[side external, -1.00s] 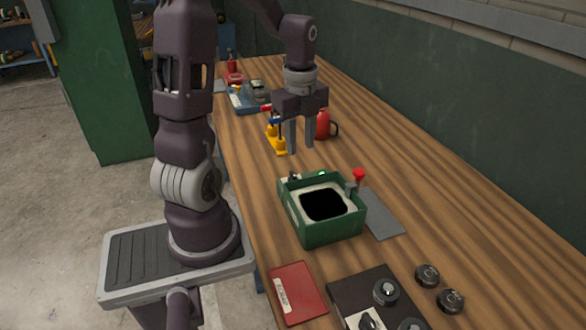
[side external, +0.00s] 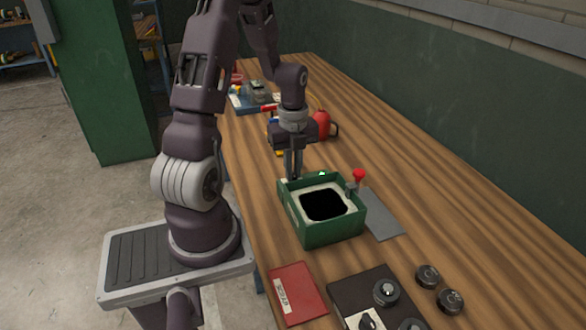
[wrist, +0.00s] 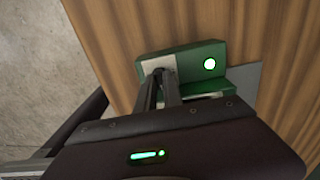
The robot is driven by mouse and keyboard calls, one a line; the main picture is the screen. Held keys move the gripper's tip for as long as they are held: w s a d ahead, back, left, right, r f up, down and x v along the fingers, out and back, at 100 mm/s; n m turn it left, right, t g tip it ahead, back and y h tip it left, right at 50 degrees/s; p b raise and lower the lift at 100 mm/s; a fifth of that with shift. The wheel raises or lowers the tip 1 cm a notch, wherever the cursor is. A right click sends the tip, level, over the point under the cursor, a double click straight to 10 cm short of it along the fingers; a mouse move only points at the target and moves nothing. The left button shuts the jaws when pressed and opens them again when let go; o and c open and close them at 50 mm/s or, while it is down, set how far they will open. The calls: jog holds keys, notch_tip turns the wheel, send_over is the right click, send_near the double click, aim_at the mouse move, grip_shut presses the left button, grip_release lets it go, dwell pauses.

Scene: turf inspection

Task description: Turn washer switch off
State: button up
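The washer (side external: 333,229) is a green box with a pale top and a dark opening, standing on the wooden bench. A lit green light (side external: 322,173) is on its back edge; it also glows in the wrist view (wrist: 209,64). My gripper (side external: 293,176) points down at the washer's back left corner, where the switch is. In the wrist view my fingertips (wrist: 160,73) are close together over a pale plate (wrist: 157,64) on the green housing. The fingers hide the switch; I cannot tell whether they touch it or have it between them.
A red knob (side external: 359,174) stands at the washer's back right, beside a grey plate (side external: 382,222). A red jug (side external: 321,125) and yellow parts are behind my gripper. A red booklet (side external: 297,292) and a dark knob panel (side external: 361,290) lie in front.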

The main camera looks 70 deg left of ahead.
grip_shut()
jog(key=shift+n, duration=0.3)
jog(key=n, duration=0.3)
jog(key=shift+n, duration=0.4)
jog(key=n, duration=0.4)
jog(key=shift+n, duration=0.3)
jog(key=n, duration=0.4)
jog(key=shift+n, duration=2.4)
jog(key=shift+w, duration=0.1)
